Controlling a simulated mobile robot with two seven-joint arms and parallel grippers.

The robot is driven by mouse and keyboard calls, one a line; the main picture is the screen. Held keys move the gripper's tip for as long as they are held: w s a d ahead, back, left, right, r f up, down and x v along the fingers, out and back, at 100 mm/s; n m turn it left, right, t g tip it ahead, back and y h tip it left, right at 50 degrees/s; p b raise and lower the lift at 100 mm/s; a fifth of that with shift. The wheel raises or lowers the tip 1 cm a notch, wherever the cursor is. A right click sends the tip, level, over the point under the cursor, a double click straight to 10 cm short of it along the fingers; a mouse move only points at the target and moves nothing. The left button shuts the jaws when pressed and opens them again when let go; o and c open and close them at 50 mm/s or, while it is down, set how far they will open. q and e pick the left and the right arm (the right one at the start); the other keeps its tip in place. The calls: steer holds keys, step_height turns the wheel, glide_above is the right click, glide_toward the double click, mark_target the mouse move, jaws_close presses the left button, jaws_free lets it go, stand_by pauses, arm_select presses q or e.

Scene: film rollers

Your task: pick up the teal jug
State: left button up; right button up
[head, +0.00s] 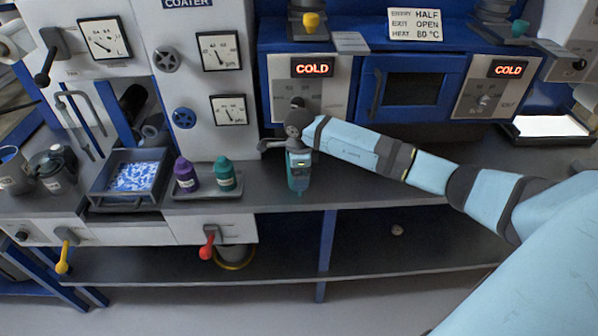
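The teal jug (225,174) stands upright with its cap on, on a small grey tray (207,194) on the counter, beside a purple jug (186,175). My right gripper (297,190) points down at the counter's front edge, to the right of the teal jug and clear of it. The gripper is small and seen from behind, so I cannot tell whether its fingers are open or shut. My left gripper is not in view.
A blue-grey bin (130,178) of blue and white pieces stands left of the tray. Behind are the coater panel (190,90) and an oven (412,88) with COLD displays. The counter (420,178) at right is largely clear.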

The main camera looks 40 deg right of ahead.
steer(key=shift+f, duration=0.4)
steer(key=shift+r, duration=0.1)
steer(key=c, duration=1.3)
steer(key=shift+c, duration=0.2)
steer(key=shift+r, duration=0.1)
step_height(320, 180, up, 18)
steer(key=shift+r+b, duration=0.15)
steer(key=shift+b, duration=0.7)
steer(key=shift+r, duration=0.75)
